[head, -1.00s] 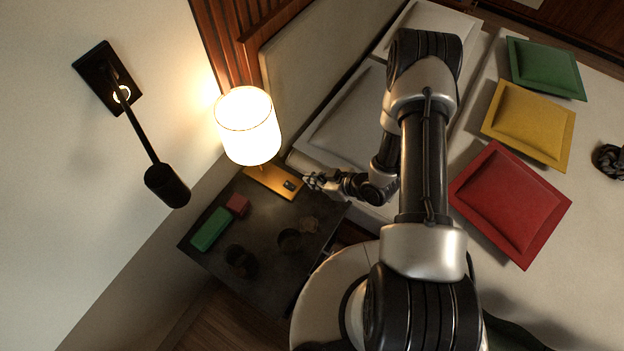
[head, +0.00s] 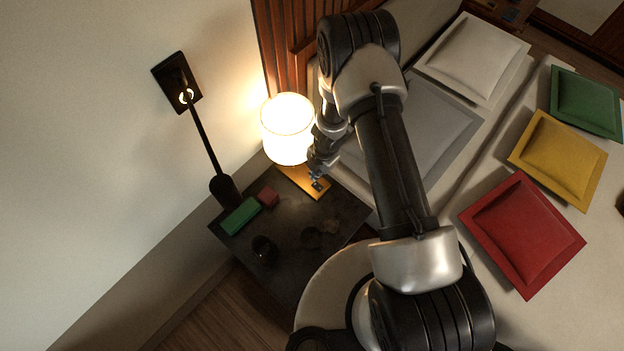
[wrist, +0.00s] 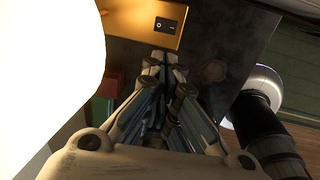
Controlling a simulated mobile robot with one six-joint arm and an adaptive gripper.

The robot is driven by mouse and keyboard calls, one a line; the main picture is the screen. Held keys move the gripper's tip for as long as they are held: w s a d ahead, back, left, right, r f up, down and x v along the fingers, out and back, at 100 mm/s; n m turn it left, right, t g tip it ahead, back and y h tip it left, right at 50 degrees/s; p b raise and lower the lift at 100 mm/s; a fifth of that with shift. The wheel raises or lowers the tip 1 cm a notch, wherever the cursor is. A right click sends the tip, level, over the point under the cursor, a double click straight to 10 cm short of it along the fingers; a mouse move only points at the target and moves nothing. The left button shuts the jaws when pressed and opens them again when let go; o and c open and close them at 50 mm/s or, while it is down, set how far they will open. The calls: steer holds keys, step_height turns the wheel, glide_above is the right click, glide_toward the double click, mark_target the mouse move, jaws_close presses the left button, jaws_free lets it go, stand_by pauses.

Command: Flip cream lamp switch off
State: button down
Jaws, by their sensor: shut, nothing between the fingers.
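The cream lamp (head: 287,130) stands on the dark bedside table, its shade glowing brightly. Its flat yellow-orange base (head: 291,174) carries a small dark switch (head: 318,185) at the right end. In the wrist view, the switch (wrist: 166,26) shows a circle mark on its left and a line mark on its right. My gripper (wrist: 160,58) is shut and empty, its tips just below the switch in that view. In the head view, my gripper (head: 314,177) is right by the switch; I cannot tell if it touches. The lit shade (wrist: 45,60) fills the wrist view's left.
A green box (head: 241,216) and a red block (head: 268,198) lie on the table (head: 285,270) left of the base. Dark cups (head: 263,250) stand nearer the front. A black wall lamp (head: 205,140) hangs left. The bed with cushions (head: 522,235) is right.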

steer(key=shift+w+r, duration=0.1)
steer(key=shift+w, duration=0.25)
steer(key=b, duration=0.6)
glide_toward(312, 188)
steer(key=f, duration=0.5)
steer(key=shift+w+a+f, duration=0.1)
steer(key=shift+a, duration=0.2)
steer(key=shift+f, duration=0.35)
